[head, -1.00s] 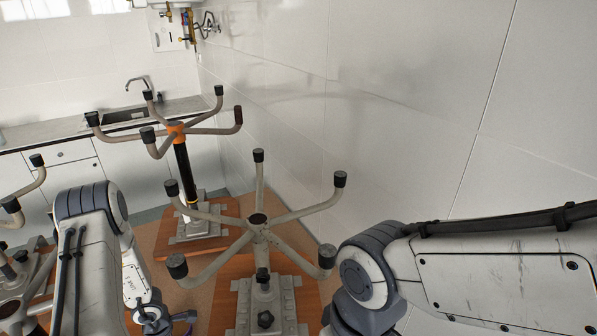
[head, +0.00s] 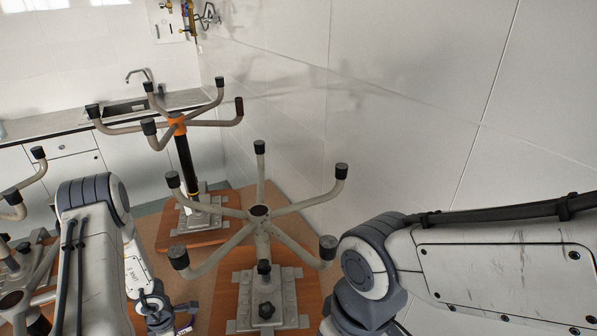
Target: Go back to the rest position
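My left arm (head: 92,232) comes in at the lower left and bends down toward the floor. My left gripper (head: 184,324) shows only in part at the bottom edge, beside the near chair's board; its fingers are too small and cut off to read. My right arm (head: 500,265) crosses the lower right, its elbow (head: 365,264) close to the near chair. My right gripper is out of view below the frame. No held object shows in either arm.
A stripped chair base (head: 260,212) with several upturned arms stands in front, upside down on a wooden board (head: 225,292). Another with an orange hub (head: 176,124) stands behind it. More chair parts (head: 14,300) are at left. A white wall (head: 400,110) closes the right; a sink counter (head: 60,137) the back.

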